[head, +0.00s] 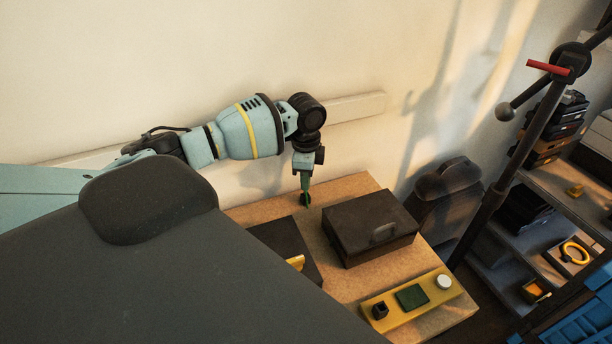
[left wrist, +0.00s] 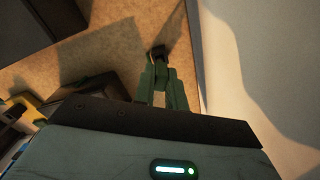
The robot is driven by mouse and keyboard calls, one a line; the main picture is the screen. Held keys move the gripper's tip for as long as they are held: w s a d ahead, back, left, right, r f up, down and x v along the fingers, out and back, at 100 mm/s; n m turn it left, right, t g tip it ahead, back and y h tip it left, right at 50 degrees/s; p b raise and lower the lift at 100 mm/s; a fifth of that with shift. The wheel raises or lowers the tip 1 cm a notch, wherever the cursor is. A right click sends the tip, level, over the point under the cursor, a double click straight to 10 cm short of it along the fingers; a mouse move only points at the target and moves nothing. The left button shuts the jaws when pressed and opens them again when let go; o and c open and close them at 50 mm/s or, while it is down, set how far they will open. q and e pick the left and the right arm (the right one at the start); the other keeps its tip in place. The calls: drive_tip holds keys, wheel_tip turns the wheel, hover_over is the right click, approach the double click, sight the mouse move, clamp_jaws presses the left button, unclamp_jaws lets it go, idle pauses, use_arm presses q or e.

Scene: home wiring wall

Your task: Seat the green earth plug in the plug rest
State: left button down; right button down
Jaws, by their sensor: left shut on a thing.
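My left gripper (head: 305,190) points down above the back of the wooden bench, near the wall. Its fingers (left wrist: 162,88) are shut on a small dark object (left wrist: 158,52), which shows at their tips in the left wrist view. In the head view a small dark green piece (head: 306,200) shows at the fingertips. It looks like the green earth plug, but it is too small to be sure. A yellow strip (head: 407,311) on the bench's front right carries a black block, a green square and a white round cap. I cannot tell which part is the plug rest. My right gripper is not in view.
A dark lidded box (head: 370,225) with a handle stands right of the gripper. A black flat case (head: 283,240) with something yellow lies in front. The wall (left wrist: 255,60) is close. A dark stand (head: 535,120) and shelves (head: 545,205) are at the right.

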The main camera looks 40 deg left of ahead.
use_arm(q)
drive_tip(key=shift+f, duration=1.3)
drive_tip(key=c, duration=1.4)
unclamp_jaws()
drive_tip(key=shift+o, duration=0.2)
drive_tip(key=shift+r, duration=3.95)
